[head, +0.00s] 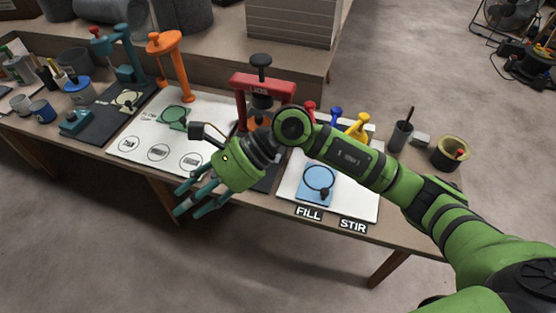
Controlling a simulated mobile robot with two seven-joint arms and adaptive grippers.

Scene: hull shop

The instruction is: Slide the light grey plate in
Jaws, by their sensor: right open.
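My right gripper (185,199) is open and empty, its teal fingers out past the table's front edge. Its arm crosses from the lower right and hides part of the red press (262,84) marked LIDS. A pale, round-topped plate (128,97) lies on the dark mat (104,116) below the teal stand (121,48); I cannot tell whether it is the light grey one. A green plate (174,114) lies below the orange stand (174,68). My left gripper is not in view.
The white board (145,137) at the middle left bears printed circles. Red, blue and yellow (359,127) bottles stand behind the right board (361,196). A dark cup (399,136) and a bin (450,153) stand at the table's right. Cups and brushes crowd the left end.

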